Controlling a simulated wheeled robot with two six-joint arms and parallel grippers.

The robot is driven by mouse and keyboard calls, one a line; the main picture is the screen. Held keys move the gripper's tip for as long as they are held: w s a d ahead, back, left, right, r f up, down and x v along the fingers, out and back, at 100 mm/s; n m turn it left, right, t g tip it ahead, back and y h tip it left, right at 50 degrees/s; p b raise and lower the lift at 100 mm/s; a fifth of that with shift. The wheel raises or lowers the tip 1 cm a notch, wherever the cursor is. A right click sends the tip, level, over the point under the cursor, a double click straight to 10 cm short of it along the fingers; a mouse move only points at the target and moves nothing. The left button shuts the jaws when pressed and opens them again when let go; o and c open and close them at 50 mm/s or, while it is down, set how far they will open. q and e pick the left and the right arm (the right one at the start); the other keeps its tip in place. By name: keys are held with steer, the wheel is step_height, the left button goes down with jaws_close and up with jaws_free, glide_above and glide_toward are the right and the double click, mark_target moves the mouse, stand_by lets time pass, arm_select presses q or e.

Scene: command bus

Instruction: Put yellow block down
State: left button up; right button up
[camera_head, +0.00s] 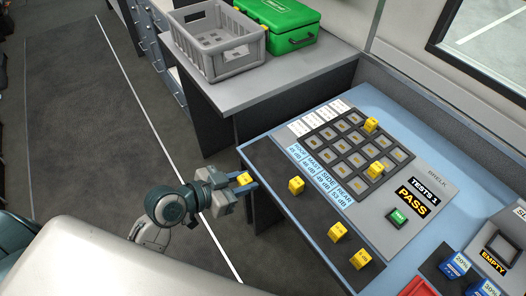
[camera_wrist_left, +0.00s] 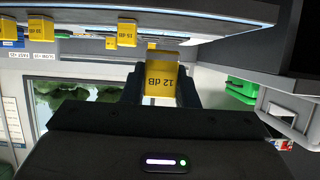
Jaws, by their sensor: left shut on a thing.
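My left gripper (camera_head: 241,183) is shut on a yellow block (camera_head: 244,178), just off the left edge of the blue table (camera_head: 369,97). In the left wrist view the held yellow block (camera_wrist_left: 162,79) reads "12 dB" between the fingers. Other yellow blocks stand on the dark mat (camera_head: 272,172): one (camera_head: 296,185) near the gripper, and two more (camera_head: 336,232) (camera_head: 360,259) toward the front. In the grid board (camera_head: 318,140) sit two yellow blocks (camera_head: 371,124) (camera_head: 375,170). My right gripper is not in view.
A grey crate (camera_head: 234,60) and a green case (camera_head: 280,20) stand on a grey counter behind. A panel reads "TESTS 1 PASS" (camera_head: 412,203) beside a green button (camera_head: 398,218). Blue blocks (camera_head: 455,265) and a red tray (camera_head: 416,288) are at the front right. The mat's left end is clear.

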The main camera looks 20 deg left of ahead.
mark_target(261, 153)
arm_select(q)
steer(key=shift+s, duration=0.2)
